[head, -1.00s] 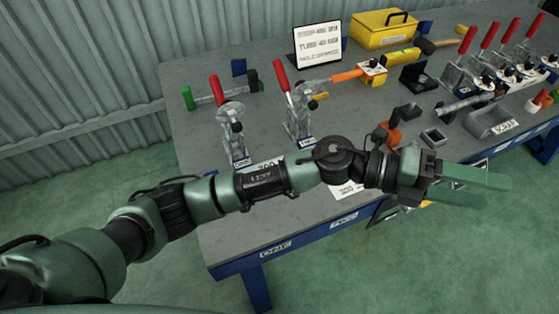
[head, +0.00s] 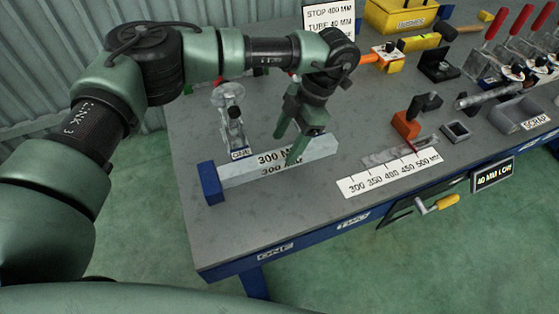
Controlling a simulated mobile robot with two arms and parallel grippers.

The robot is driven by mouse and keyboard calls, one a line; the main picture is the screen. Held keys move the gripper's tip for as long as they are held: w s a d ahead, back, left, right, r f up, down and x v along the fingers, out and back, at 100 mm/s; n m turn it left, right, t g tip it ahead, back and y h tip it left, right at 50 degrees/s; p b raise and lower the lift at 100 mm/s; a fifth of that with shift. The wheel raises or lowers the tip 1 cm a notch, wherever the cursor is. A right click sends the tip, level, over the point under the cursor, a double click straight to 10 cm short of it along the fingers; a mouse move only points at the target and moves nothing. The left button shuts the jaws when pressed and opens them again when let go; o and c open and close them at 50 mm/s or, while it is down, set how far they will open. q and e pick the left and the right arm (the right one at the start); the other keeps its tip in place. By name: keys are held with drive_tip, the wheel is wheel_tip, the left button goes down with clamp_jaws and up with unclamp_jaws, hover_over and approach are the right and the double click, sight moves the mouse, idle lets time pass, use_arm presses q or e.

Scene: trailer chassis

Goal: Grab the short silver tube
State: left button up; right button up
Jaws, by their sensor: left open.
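A silver tube (head: 484,95) lies at the right side of the grey bench, left of the red-handled clamps. A second, low silver piece (head: 398,153) lies just behind the white length scale; I cannot tell if it is a tube. My left gripper (head: 291,143) points down at the bench's front middle, its green fingers open and apart. It is over or in front of a long pale block marked 300 (head: 318,148), with nothing seen between the fingers. Both silver pieces are to its right. My right gripper is not in view.
The white scale (head: 390,173) lies near the front edge. An orange-and-black fixture (head: 406,124), a small square socket (head: 455,131) and a grey scrap bin (head: 517,116) stand to the right. A blue end block (head: 210,183) is at left. My arm hides the back left.

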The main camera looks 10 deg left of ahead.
sight(280, 155)
use_arm(q)
drive_tip(key=b+x, duration=0.1)
drive_tip(key=x, duration=0.4)
drive_tip(key=shift+s, duration=0.1)
clamp_jaws()
drive_tip(key=shift+r, duration=0.15)
idle(1.1)
